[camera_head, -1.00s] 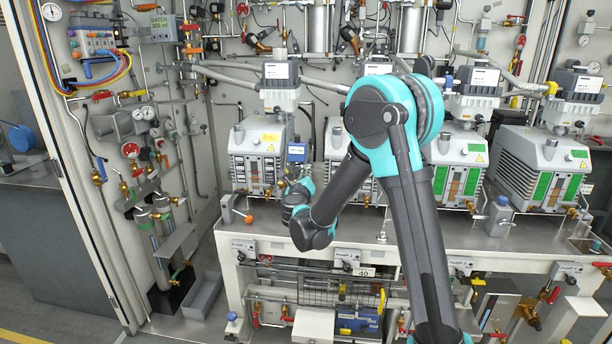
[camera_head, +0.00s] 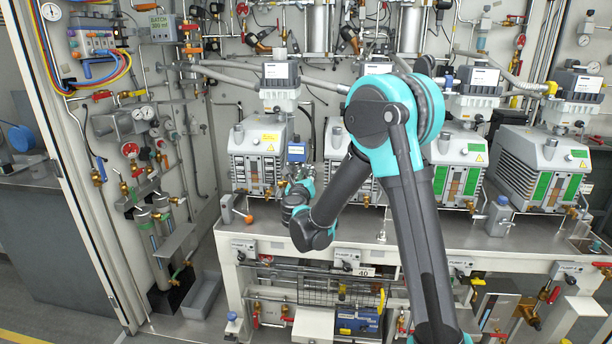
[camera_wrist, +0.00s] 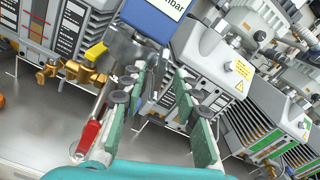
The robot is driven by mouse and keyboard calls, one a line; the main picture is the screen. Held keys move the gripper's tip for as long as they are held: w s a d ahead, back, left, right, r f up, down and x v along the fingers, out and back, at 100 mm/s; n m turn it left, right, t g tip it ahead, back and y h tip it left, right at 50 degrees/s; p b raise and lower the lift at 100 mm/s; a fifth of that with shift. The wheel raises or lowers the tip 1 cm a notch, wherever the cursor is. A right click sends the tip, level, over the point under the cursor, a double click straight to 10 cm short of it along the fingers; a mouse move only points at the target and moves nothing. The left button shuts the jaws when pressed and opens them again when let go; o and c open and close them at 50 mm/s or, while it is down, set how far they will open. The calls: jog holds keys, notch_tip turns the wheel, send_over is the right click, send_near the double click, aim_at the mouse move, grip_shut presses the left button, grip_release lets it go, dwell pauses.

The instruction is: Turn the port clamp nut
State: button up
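My gripper (camera_wrist: 158,82) reaches toward a blue-framed gauge box marked "mbar" (camera_wrist: 158,18) beside the pumps. Its two green-edged fingers stand apart, with a narrow dark and grey metal part showing between the tips. I cannot tell whether the fingers touch that part. Brass fittings (camera_wrist: 84,73), one with a yellow lever (camera_wrist: 96,53), sit left of the fingers; I cannot make out which part is the port clamp nut. In the head view, my gripper (camera_head: 297,172) is small and partly hidden just below the blue gauge box (camera_head: 297,152), between two pumps.
A red-handled lever (camera_wrist: 88,136) lies close left of the fingers. A grey pump (camera_wrist: 212,62) stands close on the right, and another pump (camera_head: 257,153) is left of the arm. The steel bench (camera_head: 262,222) has bare room in front of the pumps.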

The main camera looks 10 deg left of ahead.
jog(key=shift+s, duration=0.85)
jog(key=s, duration=0.6)
jog(key=shift+a, duration=0.15)
dwell(0.3)
